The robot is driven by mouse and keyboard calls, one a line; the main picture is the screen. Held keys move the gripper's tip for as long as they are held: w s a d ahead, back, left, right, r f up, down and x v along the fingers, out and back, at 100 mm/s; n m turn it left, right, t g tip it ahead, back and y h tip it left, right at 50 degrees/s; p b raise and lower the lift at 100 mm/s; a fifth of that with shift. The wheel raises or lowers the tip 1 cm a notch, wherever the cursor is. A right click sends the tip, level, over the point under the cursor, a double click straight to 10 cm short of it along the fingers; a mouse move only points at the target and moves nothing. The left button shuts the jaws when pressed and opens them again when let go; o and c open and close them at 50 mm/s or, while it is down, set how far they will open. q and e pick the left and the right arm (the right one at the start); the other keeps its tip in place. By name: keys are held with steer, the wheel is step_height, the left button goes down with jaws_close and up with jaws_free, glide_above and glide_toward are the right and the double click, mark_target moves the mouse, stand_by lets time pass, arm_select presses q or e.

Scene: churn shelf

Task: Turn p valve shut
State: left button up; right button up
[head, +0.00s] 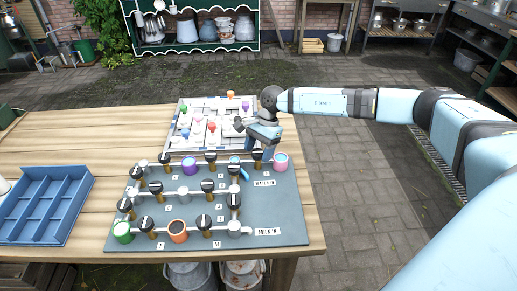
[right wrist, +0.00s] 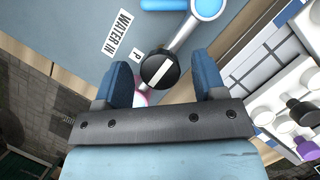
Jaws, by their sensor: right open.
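The p valve (right wrist: 160,69) has a round black knob with a white stripe, beside a label "P" in the right wrist view. In the head view its knob (head: 257,155) is at the far right of the board's back pipe row, partly covered by my gripper. My right gripper (right wrist: 163,64) is open, with one blue finger on each side of the knob. I cannot tell whether they touch it. In the head view the right gripper (head: 262,147) points down over the knob. My left gripper is not in view.
The grey board (head: 290,225) holds several other black-knobbed valves, pipes and coloured cups. A pink cup (head: 281,161) stands close by the gripper. A white tray with coloured knobs (head: 213,125) lies behind the board. A blue divided tray (head: 45,205) is at left.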

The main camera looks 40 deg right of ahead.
steer(key=c, duration=0.9)
